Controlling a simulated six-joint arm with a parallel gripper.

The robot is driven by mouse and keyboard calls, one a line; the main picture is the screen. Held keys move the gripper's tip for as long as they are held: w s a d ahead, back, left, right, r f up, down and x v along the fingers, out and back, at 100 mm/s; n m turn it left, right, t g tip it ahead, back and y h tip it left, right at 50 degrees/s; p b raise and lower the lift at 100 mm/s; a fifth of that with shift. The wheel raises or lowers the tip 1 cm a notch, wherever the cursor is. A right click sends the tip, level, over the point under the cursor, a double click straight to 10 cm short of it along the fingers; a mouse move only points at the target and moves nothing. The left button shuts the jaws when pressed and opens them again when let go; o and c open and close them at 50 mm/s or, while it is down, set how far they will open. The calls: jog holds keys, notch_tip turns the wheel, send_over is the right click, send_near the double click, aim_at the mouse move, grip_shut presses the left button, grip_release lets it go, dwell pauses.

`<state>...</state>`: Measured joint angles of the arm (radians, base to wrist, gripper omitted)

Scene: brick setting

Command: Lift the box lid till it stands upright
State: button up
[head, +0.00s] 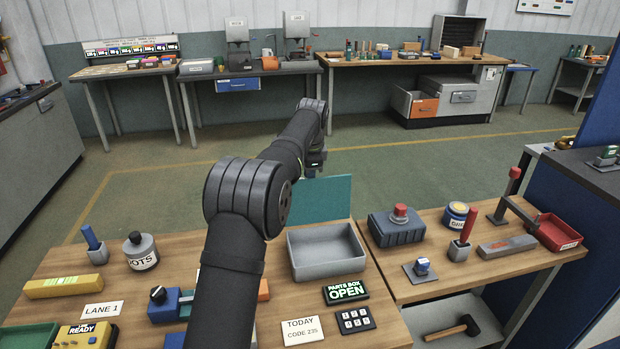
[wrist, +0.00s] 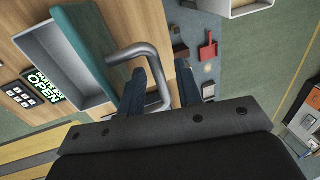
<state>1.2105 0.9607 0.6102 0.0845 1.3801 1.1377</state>
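The grey parts box (head: 326,252) stands open on the wooden bench in the head view. Its teal lid (head: 320,198) is raised at the box's back edge and looks about upright; the exact angle is hard to tell. The wrist view shows the lid (wrist: 98,60) nearly edge-on beside the box (wrist: 60,62), with a bent grey handle (wrist: 150,53) on its outer face. My gripper (wrist: 167,62) is open, with a gap between its blue fingers. The left finger overlaps the handle in view; touch cannot be told. In the head view my arm mostly hides the gripper.
A sign reading "PARTS BOX OPEN" (head: 346,291) and a keypad (head: 356,320) lie in front of the box. A dark box with a red knob (head: 397,226) stands to the right. A labelled pot (head: 141,251) stands on the left. Open floor lies behind the bench.

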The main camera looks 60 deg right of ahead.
jog(key=shift+s+f, duration=0.1)
jog(key=shift+f, duration=0.15)
jog(key=v, duration=1.7)
jog(key=shift+r, duration=0.25)
jog(key=shift+d, duration=0.15)
jog(key=shift+c, duration=0.2)
